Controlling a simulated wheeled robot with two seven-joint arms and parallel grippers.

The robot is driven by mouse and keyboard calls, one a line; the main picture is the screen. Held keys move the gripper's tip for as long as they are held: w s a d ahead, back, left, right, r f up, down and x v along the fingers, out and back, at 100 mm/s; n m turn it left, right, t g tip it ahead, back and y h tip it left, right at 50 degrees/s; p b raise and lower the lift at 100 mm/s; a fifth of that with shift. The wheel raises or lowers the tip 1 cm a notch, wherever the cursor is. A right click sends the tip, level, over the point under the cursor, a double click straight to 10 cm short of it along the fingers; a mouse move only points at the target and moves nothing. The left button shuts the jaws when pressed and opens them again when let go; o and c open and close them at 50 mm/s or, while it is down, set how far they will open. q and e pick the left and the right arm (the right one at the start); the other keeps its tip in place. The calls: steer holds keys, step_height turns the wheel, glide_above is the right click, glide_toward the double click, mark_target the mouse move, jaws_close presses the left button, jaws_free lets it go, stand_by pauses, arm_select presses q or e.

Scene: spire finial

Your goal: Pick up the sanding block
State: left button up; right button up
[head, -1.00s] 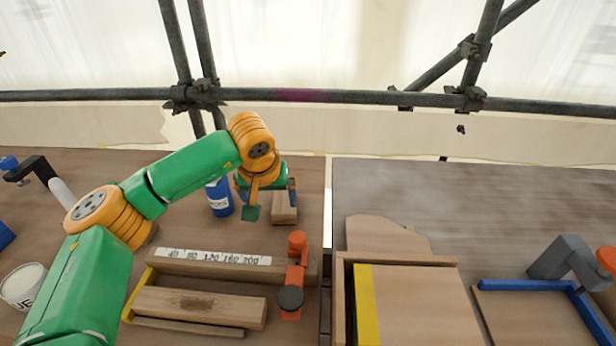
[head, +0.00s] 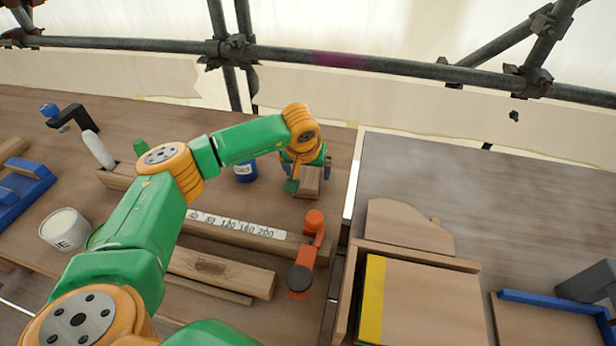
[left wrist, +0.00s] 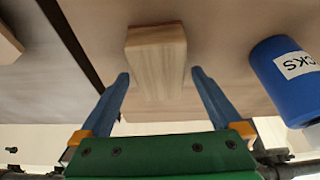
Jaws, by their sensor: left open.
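The sanding block appears to be the small pale wooden block (head: 309,183) near the back of the left worktop, close to its right edge. It also shows in the left wrist view (left wrist: 157,50), upper middle. My left gripper (head: 309,177) is at this block. In the left wrist view, its two blue fingers (left wrist: 160,76) are spread, one on each side of the block's near end, with gaps to both sides. The block lies between and beyond the fingertips and is not gripped. My right gripper is not in view.
A blue labelled can (head: 245,170) stands left of the gripper; it is close to the right finger in the left wrist view (left wrist: 290,80). An orange clamp-like tool (head: 305,258) and a beam with a number scale (head: 240,230) lie nearer. A gap separates the right worktop.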

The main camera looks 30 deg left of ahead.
mark_target(309, 169)
arm_select(q)
steer(key=shift+f, duration=0.3)
steer(key=c, duration=1.4)
steer(key=shift+r, duration=0.55)
steer(key=shift+w+r, duration=0.1)
steer(key=shift+r, duration=1.2)
steer(key=s+a+r+b, duration=0.4)
steer(key=s+r, duration=0.6)
steer(key=s, duration=0.3)
steer(key=shift+s+a, duration=0.2)
steer(key=shift+a, duration=0.15)
